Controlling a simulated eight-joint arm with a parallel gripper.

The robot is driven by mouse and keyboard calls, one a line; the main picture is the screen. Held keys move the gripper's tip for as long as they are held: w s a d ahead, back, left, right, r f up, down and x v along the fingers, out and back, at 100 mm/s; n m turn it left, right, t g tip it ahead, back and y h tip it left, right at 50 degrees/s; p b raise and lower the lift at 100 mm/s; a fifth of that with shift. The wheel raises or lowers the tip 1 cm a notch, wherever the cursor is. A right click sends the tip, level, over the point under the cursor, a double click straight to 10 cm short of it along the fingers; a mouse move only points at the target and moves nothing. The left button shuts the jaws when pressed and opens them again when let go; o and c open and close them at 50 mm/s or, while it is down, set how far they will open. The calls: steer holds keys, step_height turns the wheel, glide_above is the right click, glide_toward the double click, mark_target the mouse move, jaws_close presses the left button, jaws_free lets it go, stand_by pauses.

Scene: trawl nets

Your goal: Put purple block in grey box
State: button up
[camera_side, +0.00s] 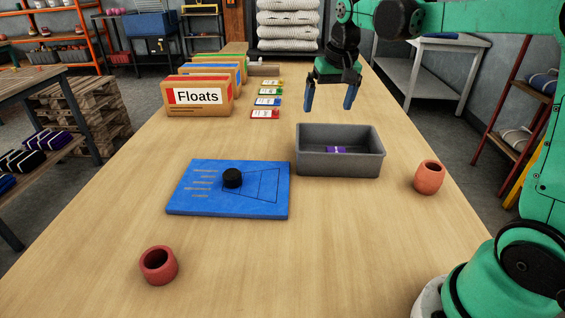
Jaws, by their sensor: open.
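The grey box (338,167) stands on the table right of centre, open at the top. The purple block (336,149) lies inside it, on its floor, with a pale mark on top. My gripper (332,98) is open and empty, fingers pointing down. It hangs above and behind the box, apart from the block.
A blue board (220,208) with a black round piece (232,178) lies left of the box. Orange-red cups stand at right (429,177) and front left (158,265). Cardboard boxes, one labelled Floats (198,97), and small tagged cards (266,101) stand farther back. The front middle is clear.

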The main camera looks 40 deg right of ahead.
steer(key=s+a+f+n+t, duration=0.3)
steer(key=s+a+n+t, duration=0.1)
steer(key=s+a, duration=0.7)
steer(key=shift+f+n+t+y, duration=0.4)
steer(key=shift+n, duration=0.4)
